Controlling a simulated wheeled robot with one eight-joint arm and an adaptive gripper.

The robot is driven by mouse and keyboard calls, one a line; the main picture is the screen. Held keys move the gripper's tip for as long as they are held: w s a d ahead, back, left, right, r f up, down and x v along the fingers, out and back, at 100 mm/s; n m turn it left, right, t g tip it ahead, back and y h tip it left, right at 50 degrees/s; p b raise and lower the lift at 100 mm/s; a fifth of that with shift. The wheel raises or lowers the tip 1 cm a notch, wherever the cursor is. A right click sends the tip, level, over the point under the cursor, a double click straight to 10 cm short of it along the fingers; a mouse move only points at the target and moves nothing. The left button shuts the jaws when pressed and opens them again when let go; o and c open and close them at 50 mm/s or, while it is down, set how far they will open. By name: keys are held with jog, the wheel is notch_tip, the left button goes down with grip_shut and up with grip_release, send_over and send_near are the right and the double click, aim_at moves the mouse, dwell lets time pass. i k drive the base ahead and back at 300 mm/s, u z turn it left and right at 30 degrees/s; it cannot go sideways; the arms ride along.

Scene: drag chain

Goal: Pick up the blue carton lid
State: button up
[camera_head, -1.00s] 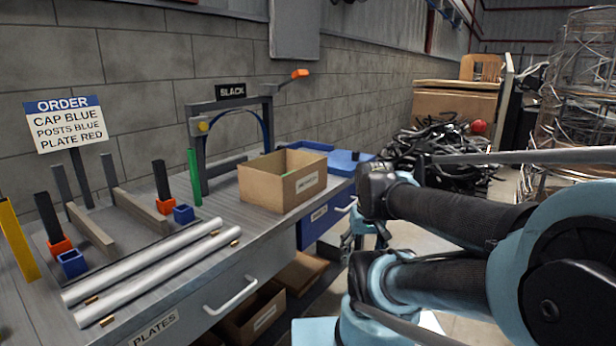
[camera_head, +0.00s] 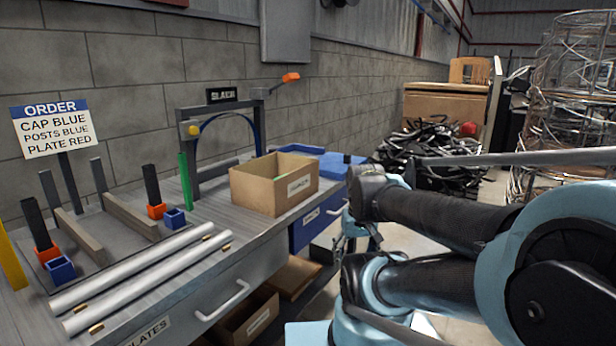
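A flat blue lid (camera_head: 334,165) lies on the grey workbench, behind and to the right of the open brown carton (camera_head: 250,190). Its left part is hidden by the carton, and my arm's dark elbow stands at its right edge. A second blue flat piece (camera_head: 302,149) shows behind the carton. My arm fills the right side of the view. A small teal and grey end piece, seemingly my gripper (camera_head: 357,240), hangs beside the bench edge below the lid, apart from it. It is partly hidden by my own links, and its fingers are too small to read.
An order sign (camera_head: 53,127), dark posts, and two pale rods (camera_head: 150,275) occupy the bench's left part. A grey frame (camera_head: 190,140) with an orange handle stands behind the carton. Open drawers and boxes are below. Black cable (camera_head: 430,150) is heaped on the floor beyond.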

aim_at(334, 167)
jog(key=k, duration=0.65)
jog(key=z, duration=0.3)
jog(key=i, duration=1.5)
jog(key=u, duration=0.25)
